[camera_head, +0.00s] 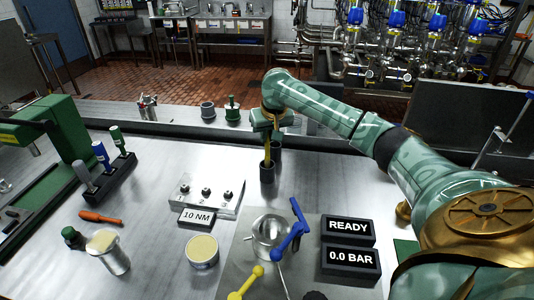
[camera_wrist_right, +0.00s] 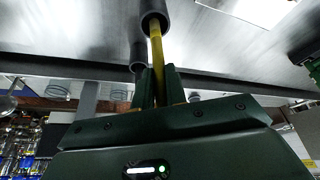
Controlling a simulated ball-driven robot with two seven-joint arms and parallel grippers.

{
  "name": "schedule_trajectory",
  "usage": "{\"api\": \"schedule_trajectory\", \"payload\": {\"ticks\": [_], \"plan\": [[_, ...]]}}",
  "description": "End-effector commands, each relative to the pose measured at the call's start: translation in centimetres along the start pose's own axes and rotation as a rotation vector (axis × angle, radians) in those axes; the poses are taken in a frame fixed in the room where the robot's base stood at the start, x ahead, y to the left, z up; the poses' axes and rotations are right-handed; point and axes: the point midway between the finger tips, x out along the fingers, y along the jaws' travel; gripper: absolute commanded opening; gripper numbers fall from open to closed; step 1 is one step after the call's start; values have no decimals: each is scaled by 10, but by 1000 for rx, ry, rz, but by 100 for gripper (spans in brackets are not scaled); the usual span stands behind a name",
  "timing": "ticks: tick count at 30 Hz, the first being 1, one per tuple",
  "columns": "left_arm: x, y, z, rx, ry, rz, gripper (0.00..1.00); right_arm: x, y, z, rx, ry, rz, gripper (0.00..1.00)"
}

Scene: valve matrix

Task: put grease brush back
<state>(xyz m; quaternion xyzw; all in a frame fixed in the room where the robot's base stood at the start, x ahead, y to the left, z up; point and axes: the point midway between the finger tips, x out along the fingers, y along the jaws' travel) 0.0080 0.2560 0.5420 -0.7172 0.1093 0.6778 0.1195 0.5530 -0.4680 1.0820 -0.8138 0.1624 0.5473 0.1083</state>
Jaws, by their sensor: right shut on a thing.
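The grease brush's yellow handle (camera_head: 267,154) stands upright with its lower end inside a dark cylindrical holder (camera_head: 267,174) on the steel bench. My right gripper (camera_head: 267,138) is above this holder and shut on the upper part of the handle. In the right wrist view the yellow handle (camera_wrist_right: 156,50) runs from between the fingers (camera_wrist_right: 157,78) into the mouth of the dark holder (camera_wrist_right: 153,21). The brush's lower end is hidden inside the holder. My left gripper is not in view.
A second dark cylinder (camera_head: 275,150) stands just behind the holder. A grey block with knobs (camera_head: 207,192) and the 10 NM display (camera_head: 197,217) are to the left. A blue-handled valve (camera_head: 290,240) and the READY display (camera_head: 348,229) are in front. Open bench lies left of the holder.

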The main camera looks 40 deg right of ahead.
Motion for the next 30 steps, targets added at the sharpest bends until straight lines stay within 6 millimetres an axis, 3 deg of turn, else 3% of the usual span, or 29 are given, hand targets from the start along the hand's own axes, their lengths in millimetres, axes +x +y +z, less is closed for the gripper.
{"api": "schedule_trajectory", "payload": {"ticks": [7,17,18,20,30], "plan": [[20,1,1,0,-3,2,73,41,0,17,-2,-1,2,0],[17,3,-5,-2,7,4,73,42,0,17,0,1,-1,0],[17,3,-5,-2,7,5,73,42,0,17,0,1,-1,19],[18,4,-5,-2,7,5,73,42,0,17,0,1,-1,35],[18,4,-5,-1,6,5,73,38,0,16,-1,3,0,35]]}}
